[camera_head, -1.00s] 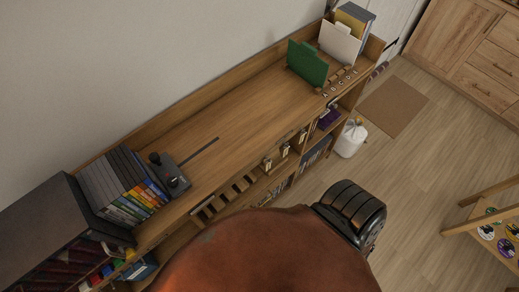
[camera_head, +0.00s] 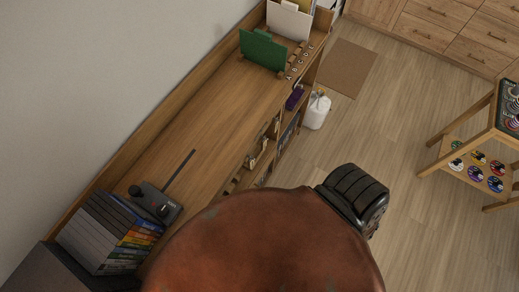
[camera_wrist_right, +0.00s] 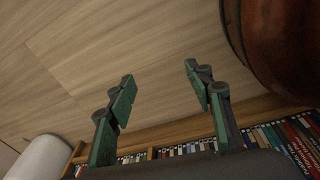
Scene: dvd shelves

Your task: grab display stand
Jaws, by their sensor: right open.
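No object is clearly identifiable as the display stand. A wooden stand (camera_head: 452,152) with several round discs on its tiers is at the right edge of the head view, partly cut off. A green upright panel (camera_head: 263,51) and a white one (camera_head: 289,21) stand at the far end of the long wooden shelf (camera_head: 222,112). My right gripper (camera_wrist_right: 160,77) is open and empty in the wrist view, with light wood-grain surface behind its fingers. It is hidden in the head view, where my own arm fills the bottom middle. My left gripper is not in view.
A row of cases (camera_head: 105,235) and a black device (camera_head: 155,203) lie on the shelf's near end. A white container (camera_head: 316,113) stands on the floor by the shelf. A brown mat (camera_head: 346,68) lies near wooden drawers (camera_head: 440,28).

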